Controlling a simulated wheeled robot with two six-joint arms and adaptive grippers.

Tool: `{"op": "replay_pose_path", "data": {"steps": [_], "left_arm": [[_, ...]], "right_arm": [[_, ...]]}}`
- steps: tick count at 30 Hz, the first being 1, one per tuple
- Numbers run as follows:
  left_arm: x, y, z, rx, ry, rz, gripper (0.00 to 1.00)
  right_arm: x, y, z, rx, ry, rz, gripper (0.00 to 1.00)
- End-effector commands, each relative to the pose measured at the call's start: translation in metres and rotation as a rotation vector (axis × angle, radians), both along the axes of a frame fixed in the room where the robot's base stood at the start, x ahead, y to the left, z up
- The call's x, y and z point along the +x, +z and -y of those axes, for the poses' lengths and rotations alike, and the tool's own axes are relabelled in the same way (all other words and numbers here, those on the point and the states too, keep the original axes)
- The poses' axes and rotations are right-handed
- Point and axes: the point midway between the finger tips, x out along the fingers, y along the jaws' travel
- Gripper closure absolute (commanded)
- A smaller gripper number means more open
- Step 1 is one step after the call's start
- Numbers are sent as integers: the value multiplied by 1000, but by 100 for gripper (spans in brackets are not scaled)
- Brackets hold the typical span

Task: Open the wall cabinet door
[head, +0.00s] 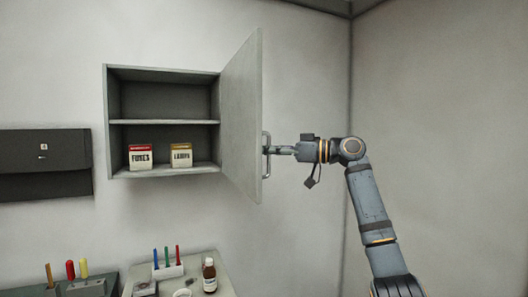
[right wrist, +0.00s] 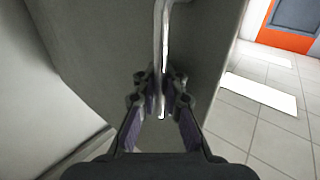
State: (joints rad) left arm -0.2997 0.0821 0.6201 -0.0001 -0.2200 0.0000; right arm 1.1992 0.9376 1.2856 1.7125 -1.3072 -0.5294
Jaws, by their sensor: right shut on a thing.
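The wall cabinet (head: 163,72) hangs on the back wall. Its door (head: 240,115) stands wide open, swung out on the right side, and its inside shows. The door handle (head: 266,155) is a vertical metal bar on the door's outer face. My right gripper (head: 272,150) is shut on the handle, coming from the right. In the right wrist view the handle (right wrist: 161,45) runs between the fingers of the gripper (right wrist: 161,92), with the door face (right wrist: 95,50) behind it. My left gripper is not in view.
A fuses box (head: 140,157) and a lamps box (head: 181,157) stand on the cabinet's lower level. A dark wall box (head: 45,160) hangs to the left. Below, a bench holds a brown bottle (head: 209,276) and a rack of coloured tools (head: 168,270). The right wall is bare.

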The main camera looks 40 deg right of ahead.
Motion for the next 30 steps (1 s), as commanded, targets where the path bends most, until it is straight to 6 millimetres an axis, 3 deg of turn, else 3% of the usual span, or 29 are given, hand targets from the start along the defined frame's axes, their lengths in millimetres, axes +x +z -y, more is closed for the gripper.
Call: {"op": "replay_pose_path", "data": {"steps": [8, 9, 14, 25, 30], "left_arm": [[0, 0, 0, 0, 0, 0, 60], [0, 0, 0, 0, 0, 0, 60], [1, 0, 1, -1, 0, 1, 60], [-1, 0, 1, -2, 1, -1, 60], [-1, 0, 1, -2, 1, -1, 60]], "right_arm": [[0, -2, 0, -3, 2, -6, 100], [0, -2, 0, -3, 2, -6, 90], [0, -1, 0, -3, 1, -4, 68], [-4, -1, 4, -2, -3, -3, 68], [-29, -2, 25, -6, -8, -7, 68]]}}
